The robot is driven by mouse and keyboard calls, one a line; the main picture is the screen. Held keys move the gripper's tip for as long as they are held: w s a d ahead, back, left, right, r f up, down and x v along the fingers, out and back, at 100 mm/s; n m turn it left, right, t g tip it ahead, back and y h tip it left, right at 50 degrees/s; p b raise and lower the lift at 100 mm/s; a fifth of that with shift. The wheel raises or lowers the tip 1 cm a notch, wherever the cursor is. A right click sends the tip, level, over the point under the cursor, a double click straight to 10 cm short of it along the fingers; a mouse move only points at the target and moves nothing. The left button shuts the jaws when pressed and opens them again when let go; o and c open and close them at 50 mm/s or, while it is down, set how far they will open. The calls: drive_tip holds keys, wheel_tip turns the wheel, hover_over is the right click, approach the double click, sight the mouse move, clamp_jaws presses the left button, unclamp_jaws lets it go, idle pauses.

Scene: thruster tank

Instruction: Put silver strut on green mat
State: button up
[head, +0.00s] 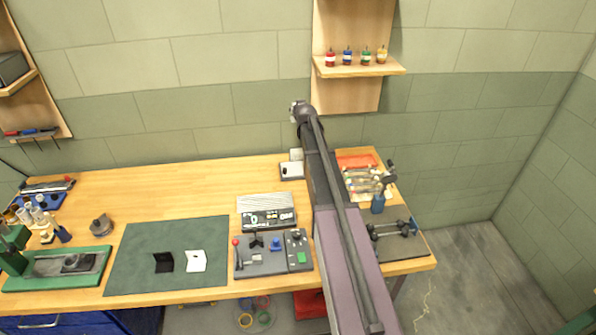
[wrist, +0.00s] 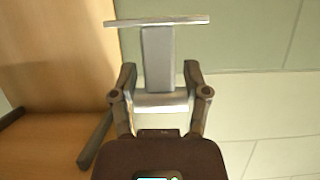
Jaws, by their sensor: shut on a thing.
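My gripper (wrist: 160,78) is shut on the silver strut (wrist: 158,55) in the wrist view. The strut has a flat bar at its far end, a grey middle piece and a shiny crosspiece between my fingers. In the head view my arm reaches up and away, and its end is small and high near the back wall. My fingers and the strut are too small there to make out well. The green mat (head: 128,268) lies flat on the workbench at the front left, far from my gripper. A black folded piece (head: 163,262) and a white one (head: 196,261) are on it.
A grey control box (head: 262,262) with a red-knobbed lever stands right of the mat. A green-based fixture (head: 45,278) stands left of it. A wooden shelf (head: 350,70) with small bottles hangs at the back. Bare wood (head: 165,190) lies behind the mat.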

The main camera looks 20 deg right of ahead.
wheel_tip(320, 180, down, 14)
drive_tip(key=b, duration=1.3)
drive_tip(key=shift+a, duration=0.35)
drive_tip(key=shift+f, duration=0.1)
drive_tip(key=shift+f+b, duration=2.4)
drive_tip(key=shift+b, duration=0.05)
wheel_tip(320, 180, down, 5)
drive_tip(key=b, duration=0.4)
drive_tip(key=shift+r+b, duration=0.2)
drive_tip(key=shift+b, duration=0.1)
drive_tip(key=shift+f, duration=0.25)
drive_tip(key=o, duration=1.2)
drive_tip(key=shift+r, duration=0.1)
drive_tip(key=shift+c, duration=0.2)
